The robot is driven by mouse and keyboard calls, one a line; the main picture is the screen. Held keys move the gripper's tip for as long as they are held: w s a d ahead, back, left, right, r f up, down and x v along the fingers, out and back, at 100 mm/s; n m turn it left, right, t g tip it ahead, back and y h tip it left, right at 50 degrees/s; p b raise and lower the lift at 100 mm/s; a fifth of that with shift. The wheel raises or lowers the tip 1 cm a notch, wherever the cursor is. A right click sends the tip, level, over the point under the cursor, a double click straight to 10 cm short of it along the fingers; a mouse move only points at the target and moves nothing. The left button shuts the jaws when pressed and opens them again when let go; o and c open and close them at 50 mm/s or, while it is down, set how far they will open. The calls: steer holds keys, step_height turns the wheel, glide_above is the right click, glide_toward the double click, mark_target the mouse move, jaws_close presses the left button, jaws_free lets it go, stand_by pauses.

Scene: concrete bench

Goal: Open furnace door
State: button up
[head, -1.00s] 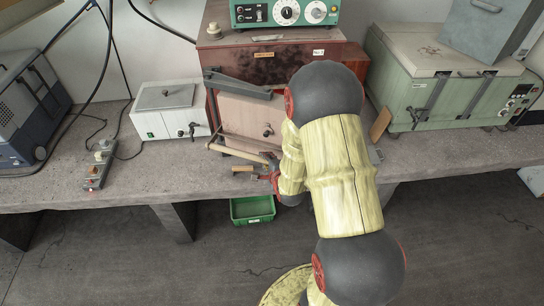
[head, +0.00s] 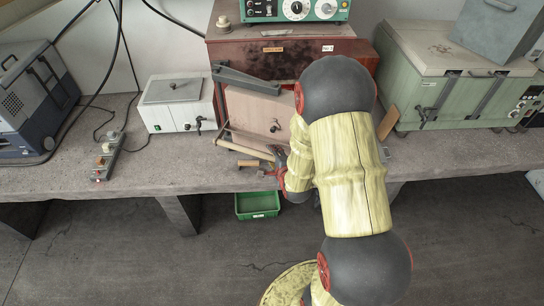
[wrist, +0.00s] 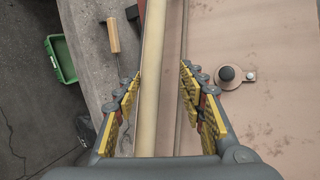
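The furnace (head: 285,55) is a reddish-brown box on the bench. Its pale pinkish door (head: 250,108) is on the front; a pale panel with a black knob (wrist: 227,73) fills the right of the wrist view. A long beige handle bar (head: 245,147) runs along the door's lower edge. In the wrist view the handle bar (wrist: 152,50) passes between the two fingers of my gripper (wrist: 161,78). The fingers are open, one on each side, with a visible gap on the right. In the head view my gripper (head: 279,160) is at the bar's right end, partly hidden by my arm.
A wooden-handled tool (wrist: 113,36) and a wrench (wrist: 126,143) lie by the bench edge. A green bin (head: 257,204) is on the floor below. A white box (head: 178,105) stands left of the furnace, a green chest (head: 440,80) right.

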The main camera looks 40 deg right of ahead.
steer(key=v, duration=1.1)
steer(key=shift+s, duration=0.25)
steer(key=shift+a, duration=0.1)
steer(key=shift+c, duration=0.4)
